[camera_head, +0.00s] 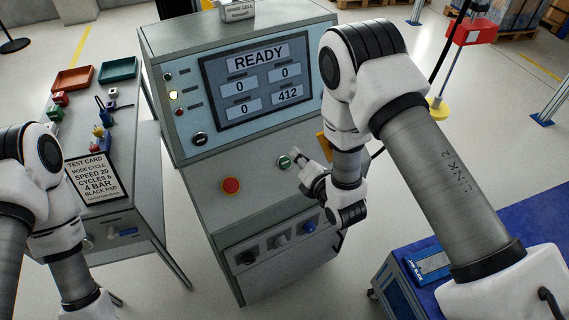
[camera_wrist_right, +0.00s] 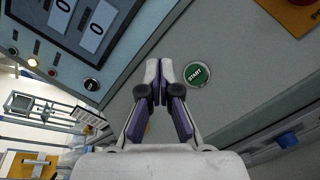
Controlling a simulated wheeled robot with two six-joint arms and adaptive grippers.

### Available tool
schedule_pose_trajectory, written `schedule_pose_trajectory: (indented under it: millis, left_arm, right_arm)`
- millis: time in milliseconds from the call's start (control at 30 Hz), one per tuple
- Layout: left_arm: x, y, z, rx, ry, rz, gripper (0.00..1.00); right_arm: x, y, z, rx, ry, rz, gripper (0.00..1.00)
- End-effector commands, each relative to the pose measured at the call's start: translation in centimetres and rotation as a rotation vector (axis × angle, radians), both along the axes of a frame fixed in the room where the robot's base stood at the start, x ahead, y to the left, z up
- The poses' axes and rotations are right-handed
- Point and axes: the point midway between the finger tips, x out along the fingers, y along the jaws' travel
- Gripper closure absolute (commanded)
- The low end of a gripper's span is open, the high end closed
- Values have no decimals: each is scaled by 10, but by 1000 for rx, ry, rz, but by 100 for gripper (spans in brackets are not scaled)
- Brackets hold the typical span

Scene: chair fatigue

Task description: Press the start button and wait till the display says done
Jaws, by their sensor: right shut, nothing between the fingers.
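The start button (camera_head: 285,161) is a round green button on the sloped panel of the grey console (camera_head: 213,215). In the right wrist view the green button (camera_wrist_right: 196,74) reads START and lies just right of my fingertips. My right gripper (camera_head: 300,172) is shut and empty, with its tips close beside the button; I cannot tell whether they touch it. The gripper also shows in the right wrist view (camera_wrist_right: 160,75). The display (camera_head: 257,80) reads READY, with 0, 0, 0 and 412 below. My left arm is at the left edge; its gripper is out of view.
A red button (camera_head: 231,185) sits left of the start button on the same panel. Several knobs (camera_head: 281,241) line the lower front. A side table (camera_head: 124,140) at left holds a test card (camera_head: 93,178), trays and small parts. A blue-topped cart (camera_head: 487,241) stands at right.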

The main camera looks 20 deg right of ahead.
Motion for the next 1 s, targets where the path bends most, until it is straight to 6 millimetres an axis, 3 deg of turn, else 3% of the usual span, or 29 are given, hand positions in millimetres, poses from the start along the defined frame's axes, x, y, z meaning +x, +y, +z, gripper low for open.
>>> schedule_pose_trajectory:
  millis: [100,400,1000]
  left_arm:
    - [0,0,-14,0,0,-1,35]
    - [0,0,-42,0,0,0,35]
    - [0,0,-46,0,0,0,35]
  right_arm:
    - [9,2,-20,0,1,0,100]
    - [31,7,-56,0,0,-1,100]
    - [37,9,-60,0,1,-1,100]
